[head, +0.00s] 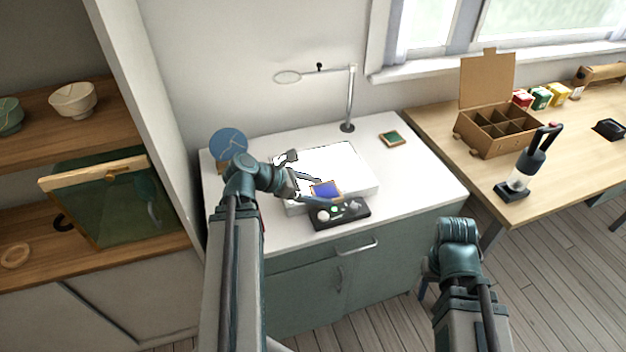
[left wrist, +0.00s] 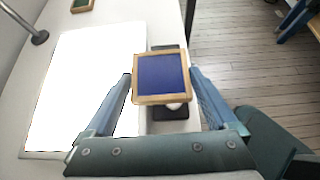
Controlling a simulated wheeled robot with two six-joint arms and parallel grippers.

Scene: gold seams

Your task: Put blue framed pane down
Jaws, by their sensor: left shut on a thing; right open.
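The blue framed pane (head: 325,189) has a blue face and a light wooden frame. It also shows in the left wrist view (left wrist: 161,77), held between the fingers. My left gripper (head: 312,190) is shut on it by its side edges, over the front edge of the white light panel (head: 345,160) and the black tray (head: 350,214). I cannot tell its exact height above them. In the left wrist view the panel (left wrist: 85,80) lies left of the pane. My right arm is at the lower right; its fingertips are hidden from the head view.
A green framed pane (head: 392,139) lies at the back right of the white cabinet top (head: 430,180). A lamp stand (head: 350,100) rises behind the panel. A round blue disc (head: 228,144) stands at the back left. A divided cardboard box (head: 492,130) is on the wooden table.

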